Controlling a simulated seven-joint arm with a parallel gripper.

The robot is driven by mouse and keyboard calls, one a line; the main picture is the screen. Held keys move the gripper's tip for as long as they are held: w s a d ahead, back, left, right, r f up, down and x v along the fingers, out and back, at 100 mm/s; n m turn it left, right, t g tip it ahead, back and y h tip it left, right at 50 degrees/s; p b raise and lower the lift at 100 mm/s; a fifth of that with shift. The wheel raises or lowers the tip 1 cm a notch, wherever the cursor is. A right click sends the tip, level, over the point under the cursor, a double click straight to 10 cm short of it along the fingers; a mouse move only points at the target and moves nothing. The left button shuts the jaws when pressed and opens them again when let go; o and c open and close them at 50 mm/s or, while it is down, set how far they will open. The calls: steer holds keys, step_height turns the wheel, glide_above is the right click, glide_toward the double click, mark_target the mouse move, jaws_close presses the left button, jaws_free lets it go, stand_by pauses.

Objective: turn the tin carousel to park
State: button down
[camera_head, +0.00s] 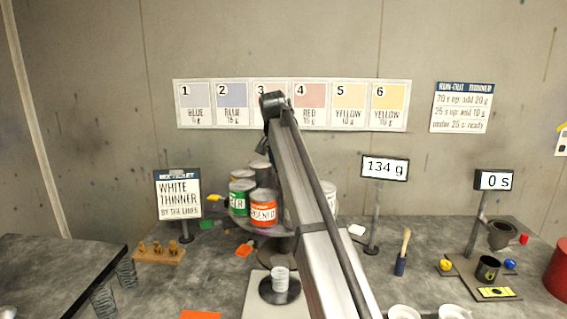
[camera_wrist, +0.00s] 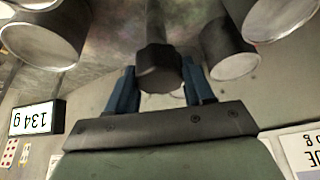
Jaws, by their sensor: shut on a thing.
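The tin carousel (camera_head: 283,231) stands at the middle of the bench, partly hidden behind my arm. It carries several tins, among them a green-labelled tin (camera_head: 239,198) and an orange-labelled tin (camera_head: 263,208). In the wrist view, my gripper (camera_wrist: 160,88) has its blue fingers on either side of a dark knob (camera_wrist: 158,72) on a post, and is shut on it. Metal tins stand around the post, including one at the left (camera_wrist: 42,45) and one at the right (camera_wrist: 228,55). The gripper is hidden in the head view. I cannot see a park mark.
A sign (camera_head: 178,197) reading white thinner stands left. A display (camera_head: 385,168) reads 134 g. A brush (camera_head: 402,252) and a dark cup (camera_head: 487,269) are at right.

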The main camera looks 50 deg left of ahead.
steer(key=m+h, duration=0.1)
steer(key=m, duration=0.2)
steer(key=m+h, duration=0.1)
steer(key=m, duration=0.2)
steer(key=shift+w+a+r+t, duration=0.15)
steer(key=shift+a+t, duration=0.05)
steer(key=shift+t, duration=0.1)
steer(key=m+h, duration=0.1)
steer(key=m, duration=0.2)
steer(key=m+h, duration=0.1)
steer(key=m, duration=0.2)
steer(key=shift+d+g+h, duration=0.1)
steer(key=shift+g+h, duration=0.2)
steer(key=shift+g, duration=0.1)
steer(key=shift+m, duration=0.3)
steer(key=shift+c, duration=2.2)
jaws_free()
steer(key=shift+d, duration=0.1)
